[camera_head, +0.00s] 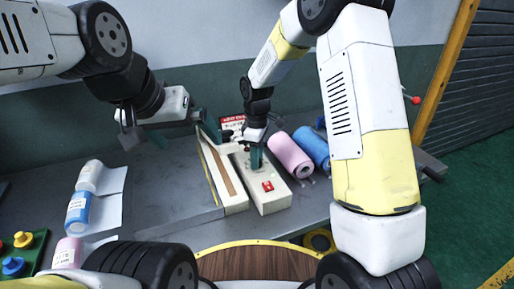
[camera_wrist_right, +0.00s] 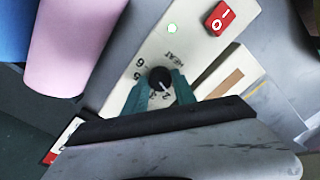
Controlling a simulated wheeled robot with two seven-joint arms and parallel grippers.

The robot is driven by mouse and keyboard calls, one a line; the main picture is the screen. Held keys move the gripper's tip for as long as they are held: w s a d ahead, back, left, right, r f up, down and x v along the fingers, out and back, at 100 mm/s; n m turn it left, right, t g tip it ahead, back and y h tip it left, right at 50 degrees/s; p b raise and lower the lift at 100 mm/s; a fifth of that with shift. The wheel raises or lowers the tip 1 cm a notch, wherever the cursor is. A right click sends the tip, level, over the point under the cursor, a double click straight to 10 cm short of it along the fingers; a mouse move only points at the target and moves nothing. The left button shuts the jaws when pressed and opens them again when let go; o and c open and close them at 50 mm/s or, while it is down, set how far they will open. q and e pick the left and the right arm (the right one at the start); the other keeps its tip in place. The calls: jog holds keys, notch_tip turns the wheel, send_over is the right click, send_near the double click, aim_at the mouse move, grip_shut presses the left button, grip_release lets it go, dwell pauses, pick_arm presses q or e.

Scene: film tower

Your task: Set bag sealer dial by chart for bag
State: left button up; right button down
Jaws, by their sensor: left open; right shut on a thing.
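The bag sealer (camera_head: 271,204) is a long cream body on the grey bench, with a red rocker switch (camera_head: 267,186) on top. In the right wrist view the black dial (camera_wrist_right: 160,79) sits beside printed numbers and the word HEAT. My right gripper (camera_wrist_right: 160,92) is shut on the dial, a teal finger on each side; the fingers cover some numbers, and the exact setting is unclear. A red-and-white card (camera_head: 232,122), perhaps the chart, stands behind the sealer, its text unreadable. My left gripper (camera_head: 183,133) is open and empty, above the bench left of the sealer.
A pink roll (camera_head: 289,155) and a blue roll (camera_head: 313,146) lie right of the sealer. White (camera_head: 89,175), blue (camera_head: 78,212) and pink (camera_head: 68,252) rolls with sheets lie at left. A green button board (camera_head: 32,250) is at far left.

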jog(key=m, duration=2.5)
jog(key=shift+w, duration=0.1)
dwell(0.3)
jog(key=c, duration=1)
grip_release()
